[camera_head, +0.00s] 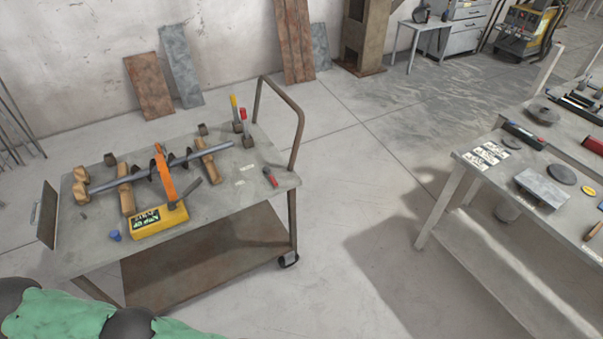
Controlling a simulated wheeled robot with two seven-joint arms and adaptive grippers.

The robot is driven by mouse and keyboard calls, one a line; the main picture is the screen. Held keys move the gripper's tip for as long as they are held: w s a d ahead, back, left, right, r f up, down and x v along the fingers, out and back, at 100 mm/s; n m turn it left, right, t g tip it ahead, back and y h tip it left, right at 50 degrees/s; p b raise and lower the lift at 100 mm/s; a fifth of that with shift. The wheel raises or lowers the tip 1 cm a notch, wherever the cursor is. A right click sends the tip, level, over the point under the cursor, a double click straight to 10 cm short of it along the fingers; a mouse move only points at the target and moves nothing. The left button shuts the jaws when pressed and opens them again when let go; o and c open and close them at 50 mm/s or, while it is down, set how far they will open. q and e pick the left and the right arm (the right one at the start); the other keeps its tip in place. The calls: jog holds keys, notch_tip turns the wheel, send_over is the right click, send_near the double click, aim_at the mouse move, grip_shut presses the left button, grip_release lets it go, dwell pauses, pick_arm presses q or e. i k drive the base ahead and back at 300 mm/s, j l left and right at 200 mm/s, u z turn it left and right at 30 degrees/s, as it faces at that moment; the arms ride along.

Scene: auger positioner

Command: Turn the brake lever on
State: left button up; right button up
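A metal cart (75,245) stands at the left. On it an auger shaft (105,185) lies across wooden supports (126,190), with an orange arm (163,175) standing at its middle. A yellow box (160,222) with a dark label sits in front, and a short grey bar (192,194) slants above it. Two upright levers, one yellow-tipped (234,108) and one red-tipped (244,122), stand at the back right of the cart. I cannot tell which part is the brake lever. A green and dark part of my arm shows at the bottom left; neither gripper is in view.
A red-and-black tool (270,178) and a blue item (115,235) lie on the cart. The cart has a tall handle (300,125) at its right. A workbench (470,200) with tools and blocks stands at right. Clear floor (345,190) lies between them.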

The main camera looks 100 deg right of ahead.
aim_at(266, 170)
jog(key=z, duration=3.25)
